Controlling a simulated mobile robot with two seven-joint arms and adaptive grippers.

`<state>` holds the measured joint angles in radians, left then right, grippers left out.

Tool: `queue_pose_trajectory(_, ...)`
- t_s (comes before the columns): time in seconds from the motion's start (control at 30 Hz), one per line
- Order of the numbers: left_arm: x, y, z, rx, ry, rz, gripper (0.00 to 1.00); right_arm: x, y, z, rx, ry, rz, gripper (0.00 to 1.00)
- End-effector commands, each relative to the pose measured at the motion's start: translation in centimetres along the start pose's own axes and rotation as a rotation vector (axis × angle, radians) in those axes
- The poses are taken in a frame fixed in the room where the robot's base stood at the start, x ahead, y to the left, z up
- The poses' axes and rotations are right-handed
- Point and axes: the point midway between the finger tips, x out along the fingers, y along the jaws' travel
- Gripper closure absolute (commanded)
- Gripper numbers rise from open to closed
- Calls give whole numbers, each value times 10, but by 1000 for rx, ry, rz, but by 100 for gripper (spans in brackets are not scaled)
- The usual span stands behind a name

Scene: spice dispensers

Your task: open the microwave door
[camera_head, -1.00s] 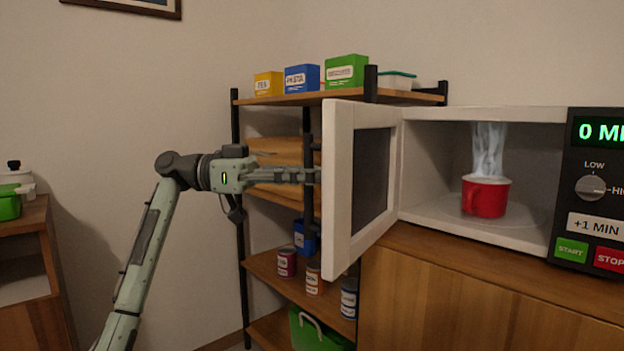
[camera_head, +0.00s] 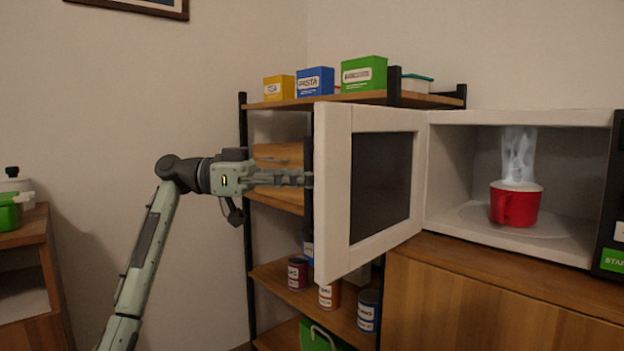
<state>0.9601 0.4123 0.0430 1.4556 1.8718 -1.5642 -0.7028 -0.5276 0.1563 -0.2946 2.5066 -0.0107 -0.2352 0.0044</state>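The microwave (camera_head: 520,118) stands on a wooden cabinet at the right. Its white door (camera_head: 334,205) with a dark window is swung wide open toward the left. A steaming red mug (camera_head: 515,205) stands on the plate inside. My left gripper (camera_head: 305,178) is at the outer left side of the door, fingers pointing right at its edge. Its fingertips are close to the door; I cannot tell whether they touch it or how far apart they are. The door handle is hidden. My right gripper is not in view.
A shelf rack (camera_head: 285,270) with boxes on top and several cans below stands behind the door and my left arm. A wooden side cabinet (camera_head: 35,225) with a pot and green container is at the far left. The wall space between is clear.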

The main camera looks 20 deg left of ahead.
Motion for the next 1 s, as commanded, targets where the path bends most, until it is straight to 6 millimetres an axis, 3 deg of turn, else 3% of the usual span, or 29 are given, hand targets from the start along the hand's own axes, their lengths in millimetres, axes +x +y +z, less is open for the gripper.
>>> queue_pose_trajectory(0.17, -2, 2, 1, 1, -5, 5, 100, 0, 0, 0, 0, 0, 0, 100)
queue_pose_trajectory(0.2, -2, 2, 1, 1, -5, 5, 86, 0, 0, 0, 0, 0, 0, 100)
queue_pose_trajectory(0.37, -2, 2, 1, 1, -4, 4, 67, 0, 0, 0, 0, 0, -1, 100)
queue_pose_trajectory(0.73, -5, 1, 0, 1, -3, 2, 66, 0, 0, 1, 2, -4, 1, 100)
queue_pose_trajectory(0.87, -22, 0, 0, 0, -3, -2, 66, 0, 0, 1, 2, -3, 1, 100)
queue_pose_trajectory(1.0, -52, 0, 0, 1, -3, -2, 66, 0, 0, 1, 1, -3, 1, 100)
